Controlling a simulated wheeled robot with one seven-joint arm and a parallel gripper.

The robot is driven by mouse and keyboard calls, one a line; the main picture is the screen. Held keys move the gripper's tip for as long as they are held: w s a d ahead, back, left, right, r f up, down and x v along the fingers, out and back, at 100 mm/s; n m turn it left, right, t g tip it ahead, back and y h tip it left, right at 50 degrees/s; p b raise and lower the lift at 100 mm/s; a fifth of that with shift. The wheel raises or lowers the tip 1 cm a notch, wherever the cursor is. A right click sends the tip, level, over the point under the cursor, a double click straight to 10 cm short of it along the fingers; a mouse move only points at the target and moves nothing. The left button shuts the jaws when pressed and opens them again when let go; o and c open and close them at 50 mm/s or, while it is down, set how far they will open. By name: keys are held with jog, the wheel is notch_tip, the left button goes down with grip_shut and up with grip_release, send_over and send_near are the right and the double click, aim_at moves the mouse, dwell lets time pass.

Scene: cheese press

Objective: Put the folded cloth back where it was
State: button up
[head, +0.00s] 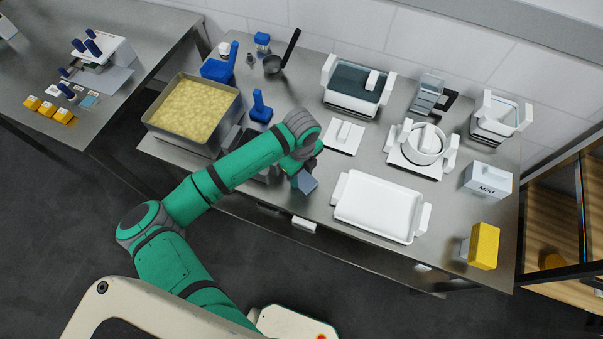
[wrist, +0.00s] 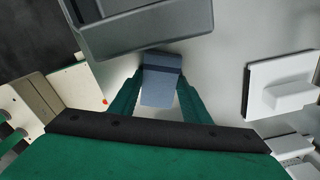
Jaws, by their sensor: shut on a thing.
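The folded cloth (head: 308,183) is a small blue-grey block at the front part of the steel table, left of the white tray. My gripper (head: 300,170) is shut on it. In the wrist view the cloth (wrist: 160,88) sits between the two green fingers of my gripper (wrist: 157,98), its far end sticking out past them. I cannot tell whether the cloth touches the table or hangs just above it. My arm hides part of the table to the left.
A dark grey container (wrist: 140,28) lies just beyond the cloth. A white board with a handle (head: 343,137) is behind, and the white tray (head: 378,207) to the right. The curd vat (head: 150,132) stands left. Some bare steel (head: 310,215) shows at the front edge.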

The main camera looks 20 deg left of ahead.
aim_at(302, 177)
jog(key=o, duration=1)
jog(key=shift+f, duration=0.1)
jog(key=shift+o, duration=0.2)
notch_tip(302, 177, up, 12)
jog(key=shift+r, duration=0.2)
